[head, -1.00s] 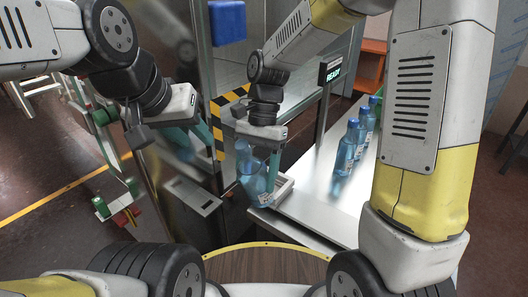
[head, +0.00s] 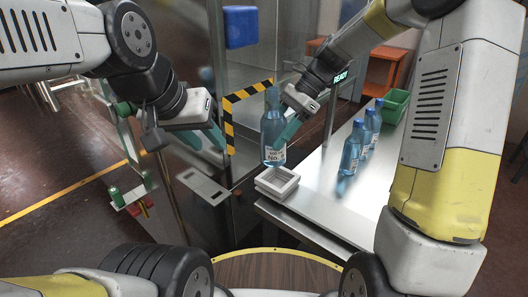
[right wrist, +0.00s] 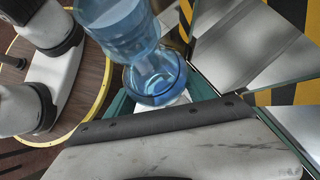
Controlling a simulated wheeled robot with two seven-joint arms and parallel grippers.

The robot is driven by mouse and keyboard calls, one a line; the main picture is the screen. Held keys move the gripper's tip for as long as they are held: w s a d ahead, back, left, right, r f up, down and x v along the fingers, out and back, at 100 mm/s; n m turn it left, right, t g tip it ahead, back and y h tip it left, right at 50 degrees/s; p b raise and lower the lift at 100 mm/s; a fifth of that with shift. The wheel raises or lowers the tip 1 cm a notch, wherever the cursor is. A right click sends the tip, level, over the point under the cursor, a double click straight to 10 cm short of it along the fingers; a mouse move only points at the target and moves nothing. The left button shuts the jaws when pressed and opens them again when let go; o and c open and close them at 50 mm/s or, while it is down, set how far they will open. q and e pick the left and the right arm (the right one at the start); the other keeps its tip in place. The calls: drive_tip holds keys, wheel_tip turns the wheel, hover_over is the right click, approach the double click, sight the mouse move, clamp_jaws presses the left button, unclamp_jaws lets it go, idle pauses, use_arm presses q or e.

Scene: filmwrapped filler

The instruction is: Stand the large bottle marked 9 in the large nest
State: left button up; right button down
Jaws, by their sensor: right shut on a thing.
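A large blue bottle (head: 273,128) with a white label stands upright in the air in the head view; "No." shows on the label, but the figure is too small to read surely. My right gripper (head: 284,135) is shut on it from the right. The bottle also shows in the right wrist view (right wrist: 122,28). The nest, a white square frame (head: 277,182), sits at the near left corner of the metal table. The bottle's base is over the nest's back part, seemingly just above it; contact is unclear. My left gripper (head: 214,138) is away to the left and empty, its jaw gap unclear.
Several blue bottles (head: 351,150) stand in a row on the metal table (head: 318,190) right of the nest. A green bin (head: 394,104) is behind them. A glass-and-metal cabinet with a striped edge (head: 228,112) rises to the left. The table front is clear.

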sight(281, 157)
drive_tip(key=shift+w+d+r+m+y, duration=0.2)
drive_tip(key=shift+w+d+m, duration=0.05)
drive_tip(key=shift+w+d, duration=0.25)
drive_tip(key=shift+w+d+r+m+y, duration=0.15)
drive_tip(key=shift+w+d+m+y, duration=0.15)
drive_tip(key=shift+w, duration=0.2)
drive_tip(key=shift+f, duration=2.9)
drive_tip(key=shift+f, duration=2.1)
drive_tip(key=shift+c, duration=1.3)
unclamp_jaws()
drive_tip(key=shift+s, duration=0.1)
drive_tip(key=v, duration=0.8)
